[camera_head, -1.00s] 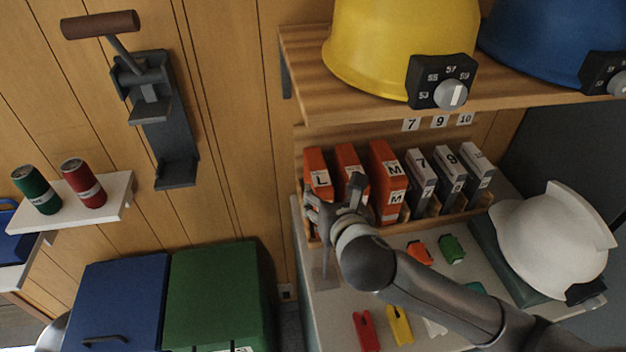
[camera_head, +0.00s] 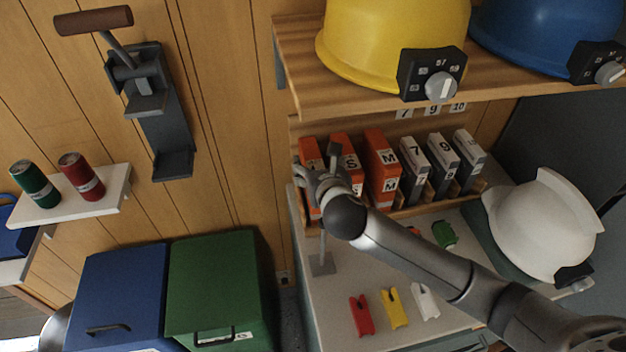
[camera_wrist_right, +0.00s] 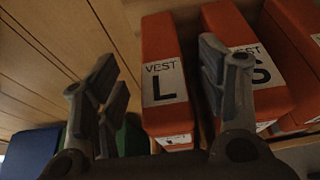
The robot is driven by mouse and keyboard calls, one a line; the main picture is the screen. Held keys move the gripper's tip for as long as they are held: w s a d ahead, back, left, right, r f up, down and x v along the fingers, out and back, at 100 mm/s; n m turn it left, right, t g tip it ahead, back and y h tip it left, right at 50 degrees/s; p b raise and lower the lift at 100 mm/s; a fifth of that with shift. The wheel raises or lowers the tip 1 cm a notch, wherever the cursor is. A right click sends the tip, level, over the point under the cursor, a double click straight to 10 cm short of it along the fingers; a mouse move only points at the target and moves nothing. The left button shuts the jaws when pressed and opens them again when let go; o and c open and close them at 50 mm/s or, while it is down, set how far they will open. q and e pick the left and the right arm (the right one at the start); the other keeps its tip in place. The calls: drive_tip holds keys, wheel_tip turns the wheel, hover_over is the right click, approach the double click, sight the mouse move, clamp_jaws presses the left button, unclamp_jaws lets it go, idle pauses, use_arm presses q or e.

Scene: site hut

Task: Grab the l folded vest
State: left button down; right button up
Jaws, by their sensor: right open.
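The L folded vest is an orange block with a white "VEST L" label (camera_wrist_right: 164,88); it stands upright at the left end of the rack, and in the head view its top (camera_head: 310,149) shows behind my fingers. My right gripper (camera_head: 316,160) is open in front of it. In the right wrist view, the fingers (camera_wrist_right: 158,72) are spread, one left of the L vest and the other in front of the neighbouring S vest (camera_wrist_right: 240,38). Nothing is held. The L vest's lower part is partly hidden. My left gripper is not in view.
An orange M vest (camera_head: 381,163) and several numbered grey-white boxes (camera_head: 441,160) fill the rack to the right. A shelf (camera_head: 300,62) with a yellow helmet (camera_head: 390,40) overhangs it. A white helmet (camera_head: 540,225) sits right. Coloured clips (camera_head: 394,308) lie on the counter.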

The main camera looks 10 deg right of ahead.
sight(314, 160)
drive_tip(key=shift+x, duration=1.55)
clamp_jaws()
